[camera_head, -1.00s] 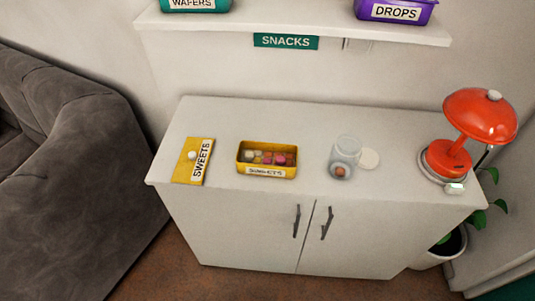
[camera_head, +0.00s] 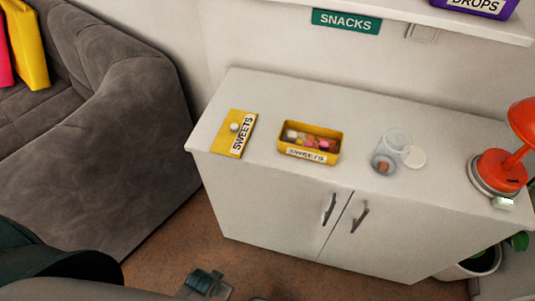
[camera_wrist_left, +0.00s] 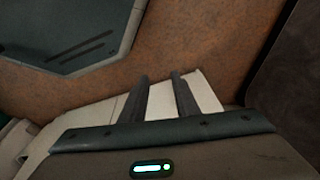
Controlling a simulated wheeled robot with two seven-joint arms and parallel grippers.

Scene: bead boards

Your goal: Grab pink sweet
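The pink sweet (camera_head: 324,145) lies at the right end of an open yellow box labelled SWEETS (camera_head: 296,153), among several other sweets, on the white cabinet. The yellow SWEETS lid (camera_head: 233,140) lies flat on the cabinet to the left of the box. In the left wrist view, my left gripper (camera_wrist_left: 160,80) has its two fingers apart with nothing between them, low over the brown floor and away from the sweets. My left arm enters the head view at the bottom left. My right gripper is not in view.
A clear jar (camera_head: 389,150) with a round white lid (camera_head: 414,157) beside it stands right of the box. A red lamp (camera_head: 498,172) stands at the cabinet's right end. A shelf (camera_head: 480,24) hangs above. A grey sofa (camera_head: 110,130) is at the left.

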